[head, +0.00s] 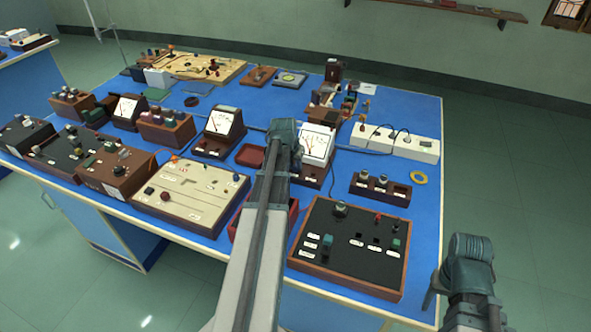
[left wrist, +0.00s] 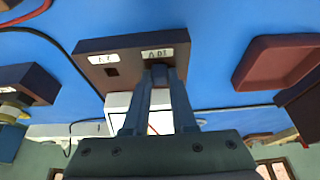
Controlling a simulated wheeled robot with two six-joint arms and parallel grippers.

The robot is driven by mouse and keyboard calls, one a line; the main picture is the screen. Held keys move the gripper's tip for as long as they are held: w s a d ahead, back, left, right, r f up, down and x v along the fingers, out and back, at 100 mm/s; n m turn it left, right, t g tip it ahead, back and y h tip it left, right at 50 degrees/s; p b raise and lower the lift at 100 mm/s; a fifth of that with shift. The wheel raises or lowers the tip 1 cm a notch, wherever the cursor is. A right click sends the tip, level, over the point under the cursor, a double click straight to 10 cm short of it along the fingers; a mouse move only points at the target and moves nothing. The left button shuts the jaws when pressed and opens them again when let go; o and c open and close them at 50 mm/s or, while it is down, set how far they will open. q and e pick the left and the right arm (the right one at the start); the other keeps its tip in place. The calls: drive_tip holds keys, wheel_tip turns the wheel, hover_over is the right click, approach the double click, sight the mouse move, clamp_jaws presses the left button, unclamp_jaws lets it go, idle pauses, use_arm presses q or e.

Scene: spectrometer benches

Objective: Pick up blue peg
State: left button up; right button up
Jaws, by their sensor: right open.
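My left gripper (head: 284,140) reaches over the bench beside a white-faced meter (head: 318,143). In the left wrist view its two fingers (left wrist: 161,72) come close together at the right-hand label of a brown block (left wrist: 112,60). Something dark shows at their tips; I cannot tell whether they hold it. A blue-teal peg (head: 327,241) stands upright in the left front of a black-topped panel (head: 345,262), apart from both grippers. A smaller blue knob (head: 236,177) sits on a cream board. My right gripper (head: 470,258) is open, beyond the bench's right edge.
A three-slot block (head: 380,188), a yellow ring (head: 419,178) and a white power strip (head: 395,143) lie on the right. A red tray (head: 250,156) lies left of my left gripper and shows in its wrist view (left wrist: 278,63). Boxes and meters crowd the left side.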

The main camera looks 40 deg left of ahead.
sight(295, 167)
use_arm(q)
clamp_jaws()
drive_tip(key=shift+r, duration=0.1)
drive_tip(key=shift+r+p, duration=0.4)
drive_tip(key=shift+p, duration=0.05)
use_arm(e)
drive_tip(key=shift+r, duration=0.45)
use_arm(q)
wheel_tip(295, 167, up, 3)
drive_tip(key=p, duration=0.2)
drive_tip(key=shift+f+p, duration=0.1)
drive_tip(key=shift+p, duration=0.3)
use_arm(e)
wheel_tip(295, 167, up, 3)
drive_tip(key=shift+f, duration=0.1)
use_arm(q)
drive_tip(key=d+r+p, duration=0.1)
drive_tip(key=d, duration=1.5)
drive_tip(key=shift+w+r, duration=0.15)
drive_tip(key=shift+w, duration=0.3)
use_arm(e)
drive_tip(key=shift+r, duration=0.65)
drive_tip(key=shift+r, duration=0.1)
use_arm(q)
wheel_tip(295, 167, up, 3)
drive_tip(key=p, duration=0.3)
use_arm(e)
wheel_tip(295, 167, up, 3)
drive_tip(key=shift+f, duration=0.1)
